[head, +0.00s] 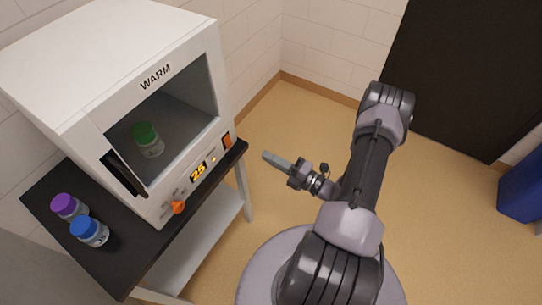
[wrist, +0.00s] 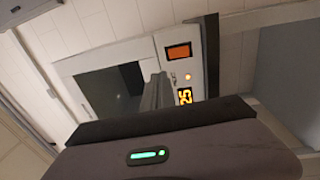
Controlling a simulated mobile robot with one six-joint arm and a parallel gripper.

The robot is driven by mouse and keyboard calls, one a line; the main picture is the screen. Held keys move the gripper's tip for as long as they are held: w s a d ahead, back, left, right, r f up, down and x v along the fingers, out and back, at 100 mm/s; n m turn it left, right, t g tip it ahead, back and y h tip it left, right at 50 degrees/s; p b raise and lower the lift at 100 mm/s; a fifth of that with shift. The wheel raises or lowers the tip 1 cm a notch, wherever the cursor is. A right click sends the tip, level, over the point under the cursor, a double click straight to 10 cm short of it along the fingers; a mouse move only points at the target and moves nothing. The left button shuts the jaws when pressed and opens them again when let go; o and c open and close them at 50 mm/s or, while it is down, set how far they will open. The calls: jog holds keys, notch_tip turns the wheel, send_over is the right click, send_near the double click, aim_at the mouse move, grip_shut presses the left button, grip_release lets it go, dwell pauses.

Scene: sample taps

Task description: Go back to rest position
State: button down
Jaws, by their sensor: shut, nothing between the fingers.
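My gripper (head: 277,161) is shut and empty. In the head view it is held in the air to the right of the warmer and the bench, apart from both, with its fingers pointing left. In the wrist view its shut fingers (wrist: 155,92) stand in front of the warmer's front panel. My arm reaches up from my base and bends down to the gripper.
A white warmer (head: 95,45) marked WARM stands on a black-topped bench (head: 150,240), its display reading 25. Its chamber looks open, with a green-capped bottle (head: 148,140) inside. Purple-capped (head: 69,206) and blue-capped (head: 90,230) bottles stand left. A blue bin (head: 521,185) is far right.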

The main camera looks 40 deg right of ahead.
dwell(0.4)
jog(key=s+a+r+n+g+y+b, duration=0.1)
jog(key=s+a+r+n+g+y, duration=0.15)
jog(key=a+r+n+g, duration=0.85)
jog(key=s+a+r+n+g+y, duration=0.1)
jog(key=a+r+n+g+y, duration=0.45)
jog(key=n, duration=0.85)
jog(key=s+a+r+n+t+h, duration=0.2)
jog(key=s+r+n+h, duration=0.2)
jog(key=n, duration=0.6)
jog(key=s+a+r+n+t+h+b, duration=0.1)
jog(key=s+r+n+h, duration=0.4)
jog(key=n, duration=0.5)
notch_tip(320, 180, up, 2)
jog(key=a+t+h, duration=0.1)
jog(key=a+h, duration=0.1)
jog(key=h, duration=0.1)
jog(key=shift+s+n+h, duration=0.3)
jog(key=shift+h, duration=0.1)
